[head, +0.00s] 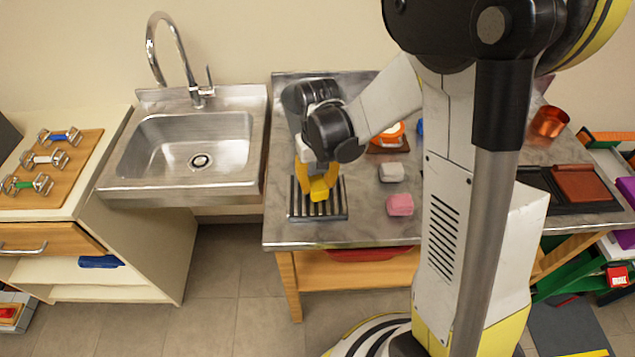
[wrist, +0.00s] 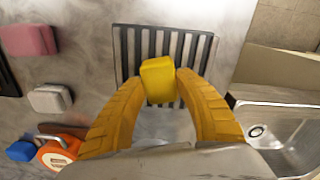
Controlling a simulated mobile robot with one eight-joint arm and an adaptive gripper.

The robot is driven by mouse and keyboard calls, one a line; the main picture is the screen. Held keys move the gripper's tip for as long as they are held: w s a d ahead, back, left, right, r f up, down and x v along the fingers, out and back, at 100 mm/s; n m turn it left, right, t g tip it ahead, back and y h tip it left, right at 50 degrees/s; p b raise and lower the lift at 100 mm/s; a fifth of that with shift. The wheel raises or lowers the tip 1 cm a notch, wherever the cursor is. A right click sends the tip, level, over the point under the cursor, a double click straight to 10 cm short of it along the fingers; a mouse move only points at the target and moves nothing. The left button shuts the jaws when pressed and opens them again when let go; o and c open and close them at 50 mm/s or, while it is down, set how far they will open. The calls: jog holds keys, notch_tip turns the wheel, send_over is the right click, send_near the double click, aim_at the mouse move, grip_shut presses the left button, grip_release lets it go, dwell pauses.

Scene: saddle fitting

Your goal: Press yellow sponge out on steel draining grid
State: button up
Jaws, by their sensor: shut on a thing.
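The yellow sponge (head: 319,189) is between the yellow fingers of my gripper (head: 318,181) in the head view. It also shows in the wrist view (wrist: 158,80), with the gripper's fingertips (wrist: 160,85) shut on its sides. The steel draining grid (head: 334,211), with dark slots, lies on the metal table; it also shows in the wrist view (wrist: 205,50). The sponge is over the grid. I cannot tell whether it touches the bars.
A white block (head: 391,172) and a pink block (head: 400,205) lie right of the grid. An orange object (head: 388,138) and a blue one (wrist: 21,151) are farther back. A sink (head: 190,150) stands left of the table. An orange cup (head: 549,122) stands at the right.

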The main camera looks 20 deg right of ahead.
dwell(0.5)
jog(key=shift+r, duration=0.2)
grip_shut()
jog(key=shift+r+p, duration=2.55)
jog(key=shift+r, duration=0.8)
jog(key=shift+f, duration=0.15)
